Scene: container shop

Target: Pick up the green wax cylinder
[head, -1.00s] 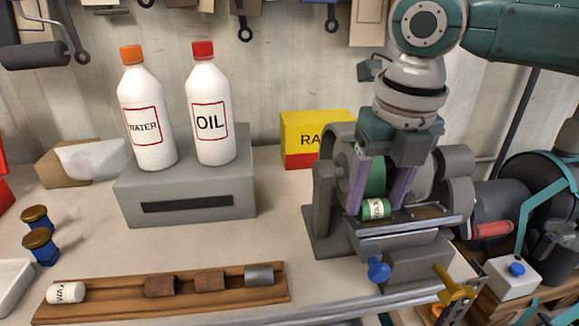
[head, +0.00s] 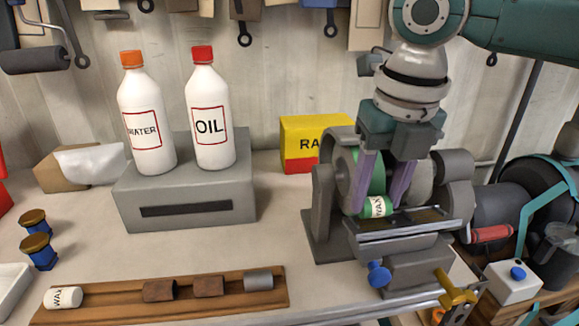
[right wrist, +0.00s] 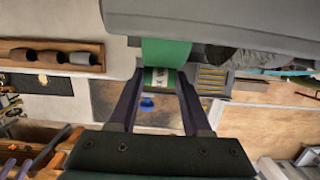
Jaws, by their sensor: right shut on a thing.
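The green wax cylinder (head: 376,207), with a white WAX label, is between the fingers of my right gripper (head: 380,204). The gripper points down and is shut on it, in front of the green wheel (head: 377,176) of the grey bench machine (head: 323,205). In the right wrist view the cylinder's label (right wrist: 158,77) shows between the fingertips, close to the green wheel (right wrist: 166,52). I cannot tell whether the cylinder touches the wheel or the machine. My left gripper is not in view.
A wooden rack (head: 120,311) at front left holds a white wax cylinder (head: 62,298) and several darker ones. Water (head: 146,125) and oil (head: 210,120) bottles stand on a grey box (head: 185,205). A yellow-red box (head: 298,140) stands behind the machine. The bench between is clear.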

